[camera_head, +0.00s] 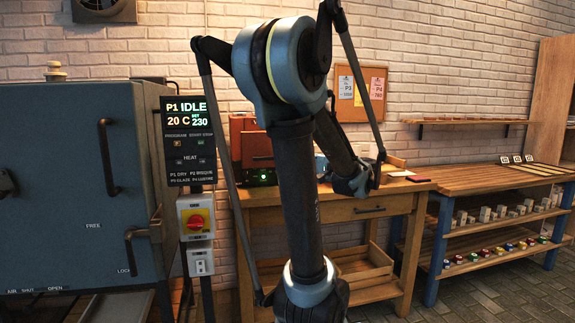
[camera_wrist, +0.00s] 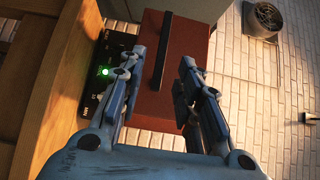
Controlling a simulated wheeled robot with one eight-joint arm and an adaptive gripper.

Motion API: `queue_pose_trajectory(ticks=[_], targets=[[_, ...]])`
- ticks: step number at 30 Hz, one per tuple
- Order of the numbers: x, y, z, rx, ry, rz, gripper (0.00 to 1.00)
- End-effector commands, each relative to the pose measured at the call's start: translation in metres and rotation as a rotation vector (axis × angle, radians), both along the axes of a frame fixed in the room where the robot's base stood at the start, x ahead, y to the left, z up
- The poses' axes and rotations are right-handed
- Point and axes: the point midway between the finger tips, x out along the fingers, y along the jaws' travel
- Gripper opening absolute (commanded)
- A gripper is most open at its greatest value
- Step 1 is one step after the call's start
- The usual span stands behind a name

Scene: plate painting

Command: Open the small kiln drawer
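The small kiln (camera_head: 257,148) is a red-brown box on the wooden workbench, partly hidden behind my arm in the head view. In the wrist view its red-brown front (camera_wrist: 180,50) carries a long dark bar handle (camera_wrist: 157,50). A dark control panel (camera_wrist: 101,85) with a lit green light lies beside the front. My gripper (camera_wrist: 164,58) is open in the wrist view, its two fingers on either side of the handle's line. I see no finger closed on the handle, and the remaining distance is hard to judge. The drawer front looks shut.
A large blue-grey kiln (camera_head: 60,190) with a control display (camera_head: 188,140) stands at the left. The wooden workbench (camera_head: 400,187) is below the small kiln. A blue-legged shelf bench (camera_head: 500,178) with small samples stands at the right. Some floor (camera_head: 520,290) in front is clear.

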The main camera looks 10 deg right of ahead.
Motion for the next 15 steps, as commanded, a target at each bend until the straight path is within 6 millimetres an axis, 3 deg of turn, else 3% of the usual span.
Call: queue_pose_trajectory(ticks=[15], targets=[[-0.0097,-0.0094,-0.0003,0.000,0.000,0.000,0.32]])
